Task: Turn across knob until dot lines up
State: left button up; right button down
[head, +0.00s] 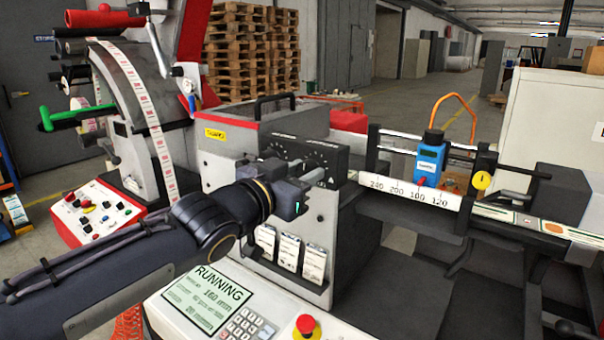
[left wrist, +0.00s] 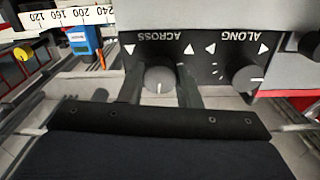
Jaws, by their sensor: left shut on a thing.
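The black control panel (head: 325,157) sits on the machine in the head view, partly covered by my left gripper (head: 296,200). In the left wrist view the panel appears upside down. There the ACROSS knob (left wrist: 159,78) is between the two fingers of my left gripper (left wrist: 160,92), which is shut on it. A white pointer line on the knob points down in that picture. White triangles flank the ACROSS label. I cannot make out the dot clearly. The ALONG knob (left wrist: 247,79) stands apart, beside the right finger in that view. My right gripper is not in view.
A blue sensor block (head: 430,160) rides above a white scale (head: 420,192) to the right. A display reading RUNNING (head: 208,298) and a red emergency button (head: 305,325) lie below my left arm. A label reel stand (head: 140,90) is at left.

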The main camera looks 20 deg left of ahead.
pick_arm(q)
jog(key=shift+m, duration=2.2)
jog(key=o, duration=1)
jog(key=shift+c, duration=0.2)
jog(key=shift+s, duration=0.1)
jog(key=shift+s+a+r, duration=0.1)
jog(key=shift+s+r, duration=0.05)
jog(key=shift+s, duration=0.2)
jog(key=p+v, duration=0.2)
jog(key=v, duration=0.5)
